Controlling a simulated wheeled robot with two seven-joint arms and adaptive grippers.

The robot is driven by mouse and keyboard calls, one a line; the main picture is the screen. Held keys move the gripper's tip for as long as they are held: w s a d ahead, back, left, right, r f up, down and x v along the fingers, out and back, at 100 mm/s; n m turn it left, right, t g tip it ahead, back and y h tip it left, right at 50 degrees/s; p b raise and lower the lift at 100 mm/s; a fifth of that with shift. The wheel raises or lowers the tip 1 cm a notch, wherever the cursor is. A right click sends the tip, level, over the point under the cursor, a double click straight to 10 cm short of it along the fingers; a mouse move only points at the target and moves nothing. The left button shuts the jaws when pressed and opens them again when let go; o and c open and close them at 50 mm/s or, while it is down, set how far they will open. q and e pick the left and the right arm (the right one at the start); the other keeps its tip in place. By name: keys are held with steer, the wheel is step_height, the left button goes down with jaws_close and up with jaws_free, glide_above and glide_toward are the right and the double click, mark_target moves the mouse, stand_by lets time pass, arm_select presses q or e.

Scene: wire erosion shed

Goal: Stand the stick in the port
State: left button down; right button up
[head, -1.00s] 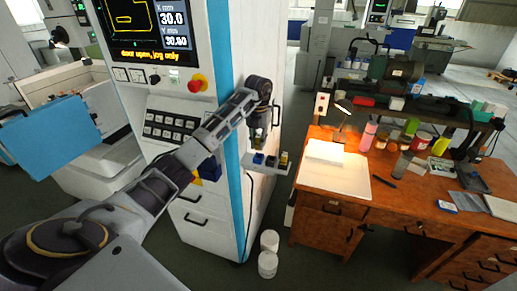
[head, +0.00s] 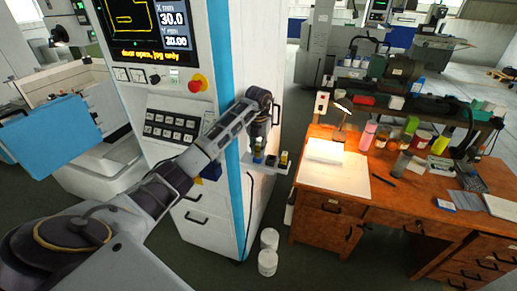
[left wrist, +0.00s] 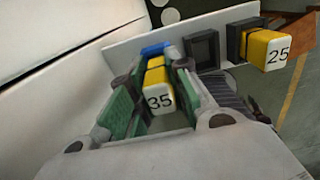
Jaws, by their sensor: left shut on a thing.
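My left gripper (head: 258,148) is shut on a yellow stick with a white end marked 35 (left wrist: 159,101); in the left wrist view its green-padded fingers stand on both sides of it. The stick is over a blue port (left wrist: 155,49) at one end of a small grey shelf (head: 280,170) on the machine's side. I cannot tell how deep the stick sits in that port. Beside it is an empty dark port (left wrist: 203,50). A second yellow stick marked 25 (left wrist: 278,51) stands in the dark port at the shelf's far end. My right gripper is not in view.
The white machine cabinet (head: 225,215) with its blue edge stands close beside my arm. A wooden desk (head: 395,215) with a lamp, bottles and jars stands to the right. White tubs (head: 268,262) are on the floor below the shelf.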

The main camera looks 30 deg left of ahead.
arm_select(q)
steer(key=shift+f, duration=0.4)
steer(key=c, duration=1.3)
jaws_free()
steer(key=shift+r, duration=0.15)
